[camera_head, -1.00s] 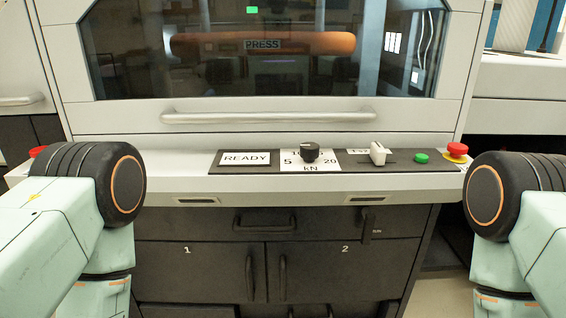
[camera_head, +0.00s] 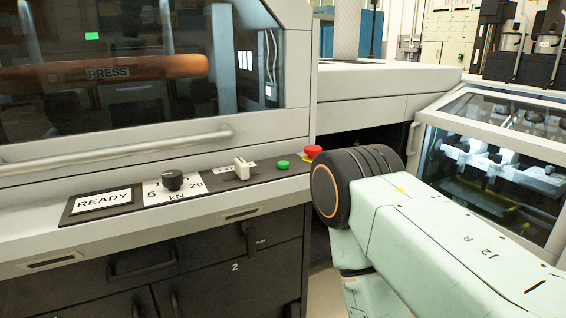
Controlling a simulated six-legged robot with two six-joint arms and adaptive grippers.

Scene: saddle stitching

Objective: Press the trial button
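I cannot read a label that marks either as the trial button. On the same strip are a white lever switch (camera_head: 241,168), a black dial (camera_head: 172,180) with a kN scale, and a READY display (camera_head: 102,200). My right arm comes in from the right, with its joint close to the red button in the picture. Neither gripper shows in the view.
The press window (camera_head: 120,75) and a long handle (camera_head: 120,152) are above the strip. Dark drawers and cabinet doors (camera_head: 230,285) are below. A glass-fronted machine (camera_head: 500,150) stands at the right, with a dark gap between it and the press.

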